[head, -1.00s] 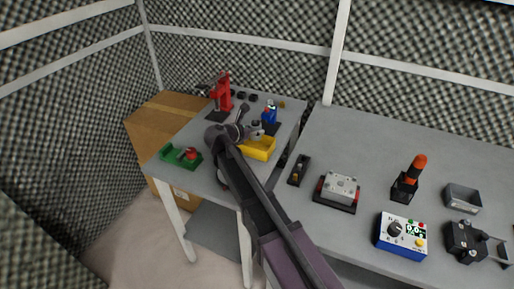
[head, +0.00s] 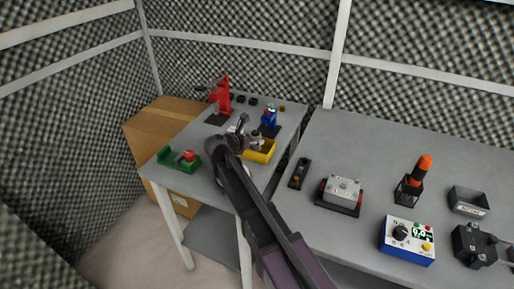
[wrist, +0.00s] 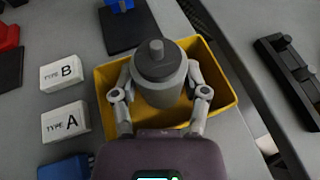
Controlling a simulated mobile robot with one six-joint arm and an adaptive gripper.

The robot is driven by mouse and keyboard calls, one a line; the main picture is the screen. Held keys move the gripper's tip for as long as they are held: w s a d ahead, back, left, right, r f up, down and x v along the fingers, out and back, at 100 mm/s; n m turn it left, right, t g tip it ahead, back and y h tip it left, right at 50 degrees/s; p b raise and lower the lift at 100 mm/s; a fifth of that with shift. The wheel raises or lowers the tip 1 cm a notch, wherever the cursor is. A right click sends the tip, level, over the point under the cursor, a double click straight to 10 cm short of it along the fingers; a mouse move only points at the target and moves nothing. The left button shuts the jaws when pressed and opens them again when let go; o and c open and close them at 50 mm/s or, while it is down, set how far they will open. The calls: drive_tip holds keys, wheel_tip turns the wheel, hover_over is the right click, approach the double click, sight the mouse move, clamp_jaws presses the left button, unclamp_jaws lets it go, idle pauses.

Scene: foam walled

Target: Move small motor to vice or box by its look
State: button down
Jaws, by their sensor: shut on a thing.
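The small motor (wrist: 160,82) is a grey cylinder with a darker round cap and a short stub on top. My gripper (wrist: 160,72) is shut on it, one finger on each side. The motor is upright over the yellow box (wrist: 226,100), and its lower end appears within the rim; whether it touches the floor of the box cannot be told. In the head view my gripper (head: 246,142) is at the yellow box (head: 266,157) and partly hides it. A green fixture with a red part (head: 180,160) stands at the left; I cannot tell whether it is the vice.
White blocks marked TYPE B (wrist: 62,73) and TYPE A (wrist: 66,122) lie left of the box. A red press (head: 222,97) and a blue device (head: 269,117) stand behind. A gap separates this table from the right bench, which holds several devices.

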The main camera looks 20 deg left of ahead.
drive_tip(key=shift+f+b, duration=0.95)
drive_tip(key=shift+f, duration=0.3)
drive_tip(key=shift+f, duration=0.2)
drive_tip(key=shift+c, duration=1.9)
unclamp_jaws()
drive_tip(key=shift+s, duration=0.1)
drive_tip(key=shift+r, duration=0.15)
